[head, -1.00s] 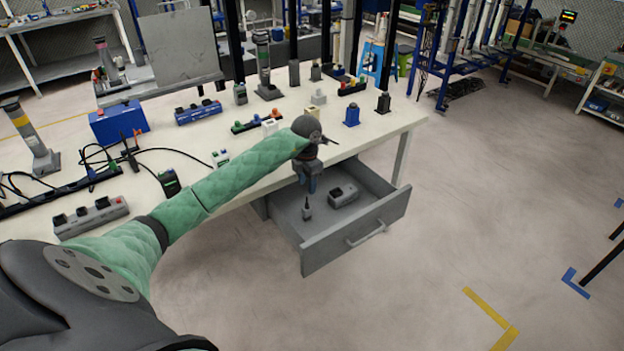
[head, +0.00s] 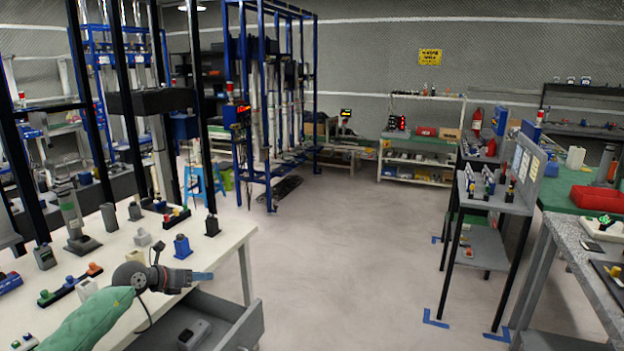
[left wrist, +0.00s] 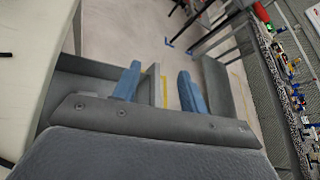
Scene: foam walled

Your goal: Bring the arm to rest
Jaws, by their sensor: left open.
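My left gripper (head: 201,276) reaches in from the lower left of the head view, over the front edge of the white table and above the open drawer. Its green-sleeved arm (head: 90,322) comes in at the bottom left. In the left wrist view its two blue fingers (left wrist: 158,88) are spread apart with nothing between them. The open grey drawer (head: 240,325) is below it, with a grey device (head: 193,334) inside. The drawer also shows beneath the fingers in the left wrist view (left wrist: 85,88). My right gripper is not in view.
The white table (head: 130,250) holds small devices, including a blue one (head: 182,246) and a black one (head: 212,225). Open floor (head: 345,240) lies right of it. A grey shelf stand (head: 485,245) and another bench (head: 580,275) stand at the right.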

